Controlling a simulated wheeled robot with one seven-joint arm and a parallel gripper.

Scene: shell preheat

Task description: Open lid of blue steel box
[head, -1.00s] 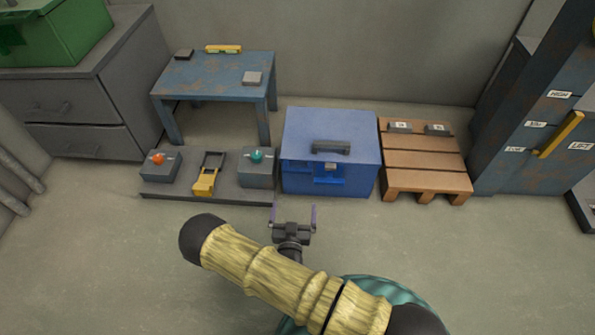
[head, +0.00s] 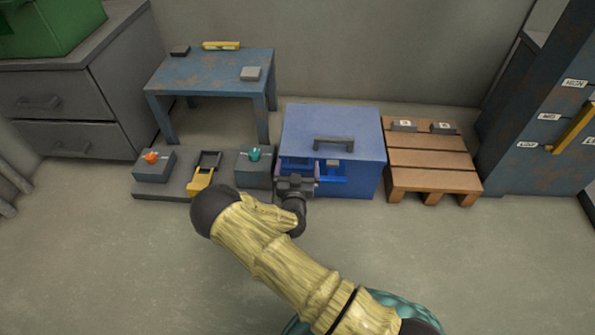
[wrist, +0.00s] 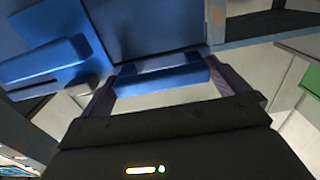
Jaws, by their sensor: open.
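The blue steel box (head: 360,125) stands on the floor with its lid down. My gripper (head: 297,172) is at the left part of the box's front, below the lid edge, and covers part of that face. In the wrist view, my gripper's (wrist: 163,78) two fingers are open, with a blue bar (wrist: 160,80) on the box between them. Whether the fingers touch the bar cannot be told.
Left of the box is a low grey platform (head: 218,185) with two button boxes and a yellow lever. A wooden pallet (head: 430,160) is close on the right. A blue table (head: 210,75) stands behind left, and a blue cabinet (head: 540,165) far right. The floor in front is clear.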

